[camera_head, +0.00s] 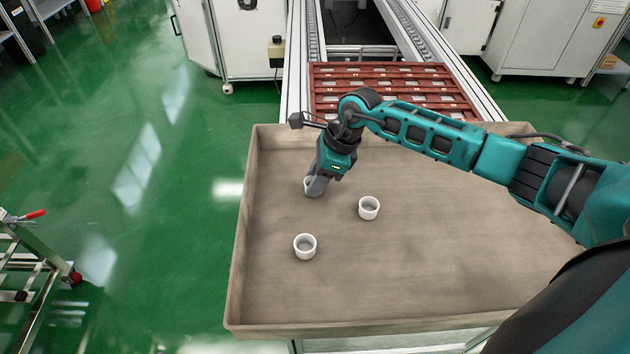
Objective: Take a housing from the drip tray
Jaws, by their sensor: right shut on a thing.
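The drip tray (420,270) is a large grey-brown tray with raised walls in front of me. Two white round cup-like housings stand in it, open side up: one near the middle (369,208) and one nearer the front left (305,246). My right gripper (313,189) reaches down into the tray's back left part. It is shut on a third white housing (306,184), of which only a small edge shows beside the fingers. I cannot tell whether this housing touches the tray floor. My left gripper is not in view.
A conveyor (297,60) runs away behind the tray, with a red-brown slotted carrier (390,85) on it. White cabinets (245,40) stand on both sides at the back. A metal frame cart (30,280) stands at the far left. The tray's right half is free of housings.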

